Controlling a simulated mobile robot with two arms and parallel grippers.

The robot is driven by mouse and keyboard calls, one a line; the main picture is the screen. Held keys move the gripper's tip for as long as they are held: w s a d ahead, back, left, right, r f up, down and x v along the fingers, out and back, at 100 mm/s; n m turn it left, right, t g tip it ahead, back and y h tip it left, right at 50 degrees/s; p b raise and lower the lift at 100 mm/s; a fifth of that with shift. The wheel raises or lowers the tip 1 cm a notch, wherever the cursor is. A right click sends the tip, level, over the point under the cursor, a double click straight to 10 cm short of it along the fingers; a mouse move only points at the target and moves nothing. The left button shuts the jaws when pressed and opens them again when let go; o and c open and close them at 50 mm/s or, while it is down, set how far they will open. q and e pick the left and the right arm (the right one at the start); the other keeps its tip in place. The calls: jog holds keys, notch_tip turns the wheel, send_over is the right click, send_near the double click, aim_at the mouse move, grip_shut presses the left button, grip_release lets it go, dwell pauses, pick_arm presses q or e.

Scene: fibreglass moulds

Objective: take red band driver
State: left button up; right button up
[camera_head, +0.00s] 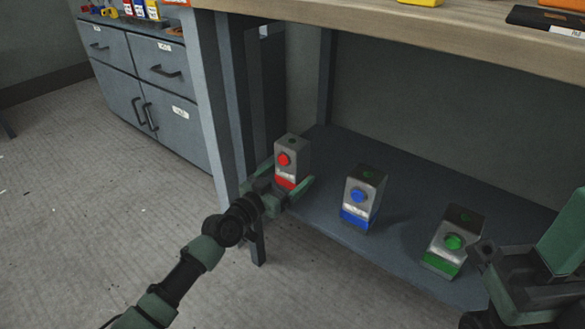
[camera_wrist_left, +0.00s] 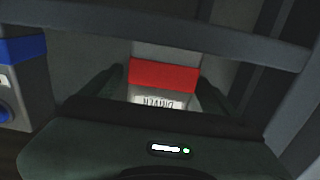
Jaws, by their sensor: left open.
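The red band driver (camera_head: 292,158) is a grey box with a red button and a red band at its base. It stands upright on the lower shelf of the bench. My left gripper (camera_head: 279,181) is open, with one finger on each side of the driver's lower part. In the left wrist view the red band (camera_wrist_left: 163,75) and label show between the two dark fingers (camera_wrist_left: 158,92), with a gap visible on each side.
A blue band driver (camera_head: 363,197) and a green band driver (camera_head: 453,242) stand to the right on the same shelf (camera_head: 400,225). The benchtop (camera_head: 430,35) overhangs them. A bench leg (camera_head: 222,110) stands close left of the red band driver. Drawers (camera_head: 150,80) are behind.

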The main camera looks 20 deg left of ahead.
pick_arm(q)
jog(key=shift+w+d+f, duration=0.1)
jog(key=shift+w+d, duration=0.15)
jog(key=shift+w, duration=0.45)
jog(key=c, duration=1.8)
jog(key=shift+c, duration=0.2)
jog(key=shift+r, duration=0.25)
